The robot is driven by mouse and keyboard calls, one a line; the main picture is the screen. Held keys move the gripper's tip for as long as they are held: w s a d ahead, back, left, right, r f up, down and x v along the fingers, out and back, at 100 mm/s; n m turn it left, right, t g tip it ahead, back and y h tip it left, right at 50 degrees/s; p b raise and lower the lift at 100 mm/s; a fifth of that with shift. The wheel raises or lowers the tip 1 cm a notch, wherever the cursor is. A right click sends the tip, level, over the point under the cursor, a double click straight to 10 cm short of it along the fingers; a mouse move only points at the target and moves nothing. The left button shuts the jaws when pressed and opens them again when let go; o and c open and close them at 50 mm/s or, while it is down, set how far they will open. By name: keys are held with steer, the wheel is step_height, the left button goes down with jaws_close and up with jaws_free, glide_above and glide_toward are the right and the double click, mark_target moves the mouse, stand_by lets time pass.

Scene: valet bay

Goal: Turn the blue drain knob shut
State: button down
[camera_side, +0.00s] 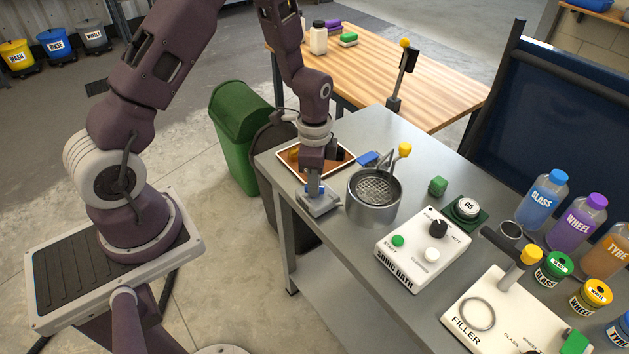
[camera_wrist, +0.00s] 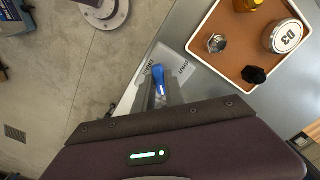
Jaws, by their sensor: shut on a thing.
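The blue drain knob (camera_wrist: 159,76) is a bar-shaped handle on a small pale base plate (camera_side: 318,203) at the table's near left corner. The knob's bar runs roughly up and down in that view, between the two words. My gripper (camera_side: 314,187) points down over the plate and is shut on the knob. In the wrist view the fingers (camera_wrist: 160,93) reach the knob's near end. In the side view they mostly hide it.
A brown tray (camera_wrist: 213,58) with a D3 puck, a metal part, a black knob and an amber item lies beside the plate. A metal basket pot (camera_side: 373,211) stands close right of my gripper. The sonic bath (camera_side: 408,262) is farther right. A green bin (camera_side: 237,143) stands behind.

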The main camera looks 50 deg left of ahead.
steer(key=n, duration=0.9)
steer(key=shift+n, duration=0.3)
steer(key=n, duration=0.4)
steer(key=shift+w+r+n, duration=0.1)
steer(key=shift+n, duration=2.1)
steer(key=c, duration=1.4)
jaws_free()
